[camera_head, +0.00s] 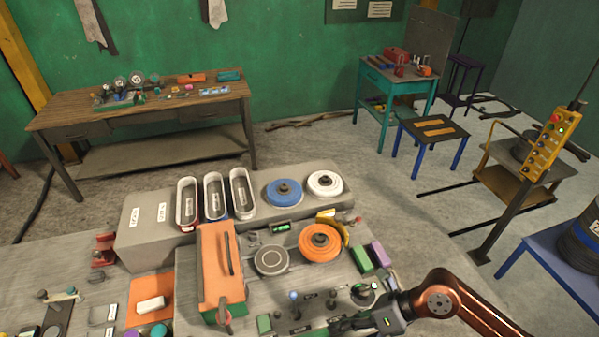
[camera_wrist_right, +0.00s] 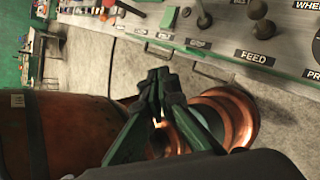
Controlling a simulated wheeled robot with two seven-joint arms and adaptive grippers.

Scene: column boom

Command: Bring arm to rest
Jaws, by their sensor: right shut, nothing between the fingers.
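My right arm, with copper-coloured links, comes in from the lower right in the head view. My right gripper (camera_head: 375,322) is over the front right part of the grey control panel, near its knobs and levers. In the right wrist view the right gripper (camera_wrist_right: 160,85) has its dark green fingers together and empty. Its fingertips point toward the panel's front face, below the row of levers and the FEED label (camera_wrist_right: 257,57). My left gripper is not in the head view.
The grey panel carries an orange box (camera_head: 213,265), an orange disc (camera_head: 320,242), a blue disc (camera_head: 284,191) and a white disc (camera_head: 325,184). A yellow button box (camera_head: 545,147) stands at the right. A wooden workbench (camera_head: 150,108) stands behind. Open floor lies right of the panel.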

